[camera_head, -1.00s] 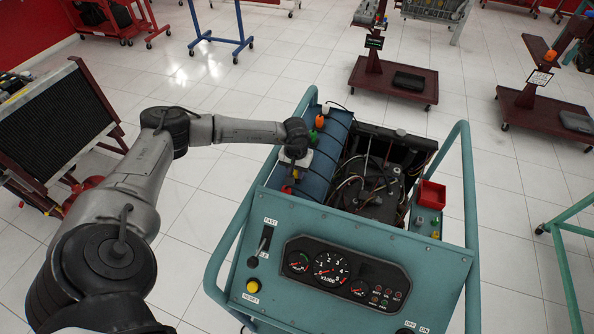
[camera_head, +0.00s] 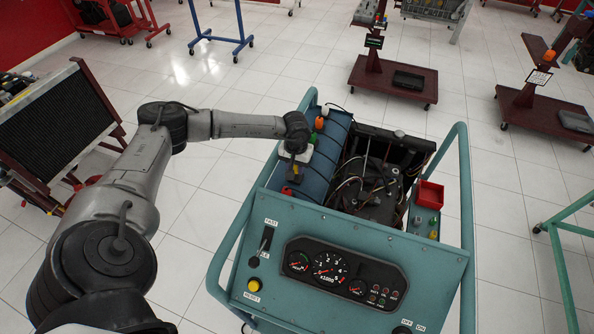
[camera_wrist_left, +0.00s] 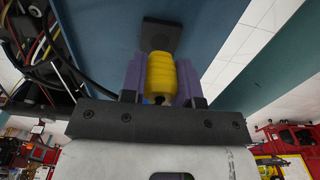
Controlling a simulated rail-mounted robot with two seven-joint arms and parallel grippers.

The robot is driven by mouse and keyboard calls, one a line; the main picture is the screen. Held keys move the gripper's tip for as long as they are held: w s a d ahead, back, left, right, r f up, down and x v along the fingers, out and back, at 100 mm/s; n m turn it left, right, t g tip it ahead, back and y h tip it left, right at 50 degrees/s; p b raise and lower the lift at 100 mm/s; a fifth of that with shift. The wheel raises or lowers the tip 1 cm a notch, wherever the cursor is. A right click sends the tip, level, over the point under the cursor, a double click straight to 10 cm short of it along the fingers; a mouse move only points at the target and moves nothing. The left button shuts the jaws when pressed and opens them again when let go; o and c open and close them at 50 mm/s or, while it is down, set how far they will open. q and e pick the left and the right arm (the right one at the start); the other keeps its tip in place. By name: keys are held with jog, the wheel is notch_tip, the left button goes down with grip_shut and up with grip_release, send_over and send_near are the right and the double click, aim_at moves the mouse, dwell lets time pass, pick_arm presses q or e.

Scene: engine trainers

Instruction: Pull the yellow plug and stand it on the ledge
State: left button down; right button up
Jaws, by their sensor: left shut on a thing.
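The yellow plug (camera_wrist_left: 161,75) is between the purple fingers of my left gripper (camera_wrist_left: 160,82) in the left wrist view. The gripper is shut on it. The plug's far end is against or close to a dark square (camera_wrist_left: 161,36) on a blue surface; I cannot tell whether they touch. In the head view my left gripper (camera_head: 291,172) is over the blue panel (camera_head: 327,146) on the left side of the engine trainer, and the plug is mostly hidden there. I cannot clearly tell which surface is the ledge. My right gripper is not in view.
White (camera_head: 325,110), orange (camera_head: 319,123) and green (camera_head: 312,138) plugs line the blue panel beyond the gripper; a red one (camera_head: 287,190) is nearer. Wires fill the engine bay (camera_head: 375,185). A red tray (camera_head: 430,194) is at right. Teal frame rails surround the trainer.

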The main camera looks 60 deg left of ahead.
pick_arm(q)
jog(key=shift+r+p, duration=0.75)
jog(key=shift+r, duration=0.7)
